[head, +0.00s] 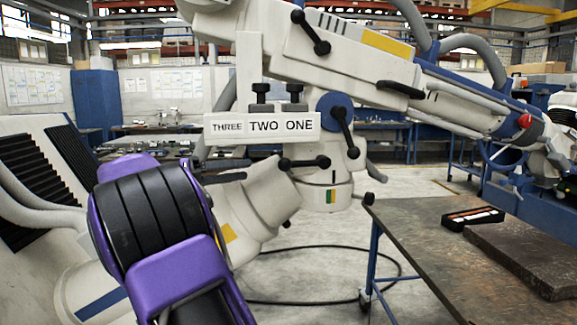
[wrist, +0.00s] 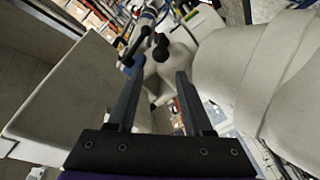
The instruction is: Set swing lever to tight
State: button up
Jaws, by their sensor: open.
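The white microscope arm (head: 350,50) fills the upper middle of the head view. It carries several black ball-ended levers: one high up (head: 311,32), one on a blue round joint (head: 345,130), and one lower down (head: 304,163). I cannot tell which is the swing lever, or whether it is tight. In the wrist view my gripper (wrist: 158,76) is open, with nothing between its fingers. A black ball-ended lever (wrist: 160,46) shows just beyond the fingertips, apart from them as far as I can tell.
A sign reading THREE, TWO, ONE (head: 262,126) hangs on the microscope arm. A worn table (head: 420,240) stands at right, with a black case (head: 472,218) on it. A large pale housing (wrist: 70,90) lies left of the fingers in the wrist view.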

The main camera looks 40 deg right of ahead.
aim_at(288, 161)
jog(key=d, duration=0.4)
jog(key=s+d, duration=0.1)
jog(key=d, duration=0.3)
jog(key=s+d, duration=0.1)
jog(key=d, duration=0.3)
jog(key=shift+d, duration=0.3)
grip_shut()
dwell(0.8)
